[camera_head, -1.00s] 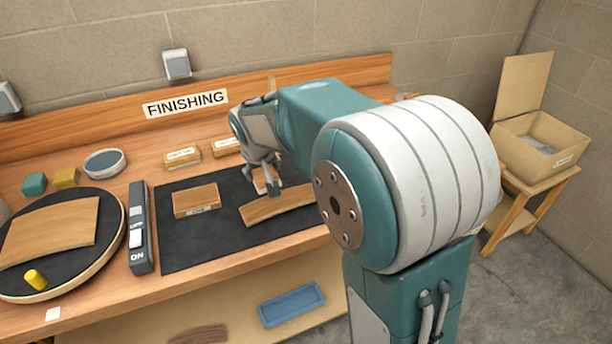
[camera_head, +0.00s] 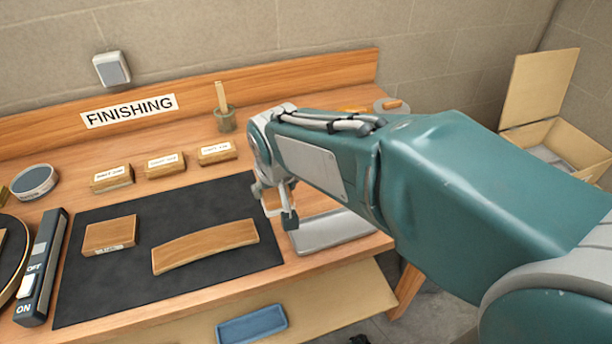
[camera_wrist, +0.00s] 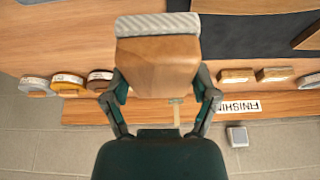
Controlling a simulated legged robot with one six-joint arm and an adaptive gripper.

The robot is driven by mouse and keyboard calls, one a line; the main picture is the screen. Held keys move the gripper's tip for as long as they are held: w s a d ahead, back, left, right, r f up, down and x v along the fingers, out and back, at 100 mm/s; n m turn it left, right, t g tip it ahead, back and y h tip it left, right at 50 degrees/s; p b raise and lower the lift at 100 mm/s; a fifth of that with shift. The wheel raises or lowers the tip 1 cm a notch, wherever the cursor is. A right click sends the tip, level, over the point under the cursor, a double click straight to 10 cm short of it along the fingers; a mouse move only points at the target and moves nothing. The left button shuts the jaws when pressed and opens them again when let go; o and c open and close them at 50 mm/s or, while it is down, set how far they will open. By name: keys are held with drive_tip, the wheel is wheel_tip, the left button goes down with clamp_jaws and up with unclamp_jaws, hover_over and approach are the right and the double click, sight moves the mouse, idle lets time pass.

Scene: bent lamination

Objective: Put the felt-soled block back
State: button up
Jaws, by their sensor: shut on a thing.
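My gripper (camera_head: 278,205) is shut on a wooden block (camera_head: 271,199). In the wrist view the block (camera_wrist: 157,65) sits between both fingers, its ribbed grey-white sole (camera_wrist: 158,24) at the end away from the palm. In the head view the sole is too small to make out. The gripper hangs just past the right end of the curved wooden piece (camera_head: 205,245), close to the left end of a grey metal tray (camera_head: 330,232). The curved piece lies on the black mat (camera_head: 190,285). Whether the held block touches anything below cannot be told.
Another wooden block (camera_head: 110,236) lies on the mat. Three labelled blocks, one of them in the middle (camera_head: 165,165), stand behind it, near a brush cup (camera_head: 225,118). A switch box (camera_head: 40,268) lies left. Several labelled round-ended items, one orange (camera_wrist: 67,81), line the wrist view's left.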

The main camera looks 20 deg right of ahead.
drive_tip(key=shift+d, duration=0.35)
drive_tip(key=w+d+f, duration=0.1)
drive_tip(key=w+f, duration=0.1)
drive_tip(key=w, duration=0.1)
drive_tip(key=w+d+f, duration=0.1)
drive_tip(key=w+f, duration=0.1)
drive_tip(key=w, duration=0.2)
drive_tip(key=w+d+f, duration=0.2)
drive_tip(key=w+f, duration=0.1)
drive_tip(key=shift+w, duration=0.15)
drive_tip(key=shift+w+f, duration=1)
drive_tip(key=shift+f, duration=0.2)
drive_tip(key=shift+w+a+f, duration=0.15)
drive_tip(key=shift+f, duration=0.1)
wheel_tip(320, 180, down, 3)
drive_tip(key=shift+w+f, duration=0.1)
drive_tip(key=shift+d, duration=0.5)
drive_tip(key=o, duration=0.9)
drive_tip(key=shift+a+f, duration=0.1)
drive_tip(key=shift+a, duration=0.1)
drive_tip(key=shift+c, duration=0.2)
drive_tip(key=shift+a, duration=0.3)
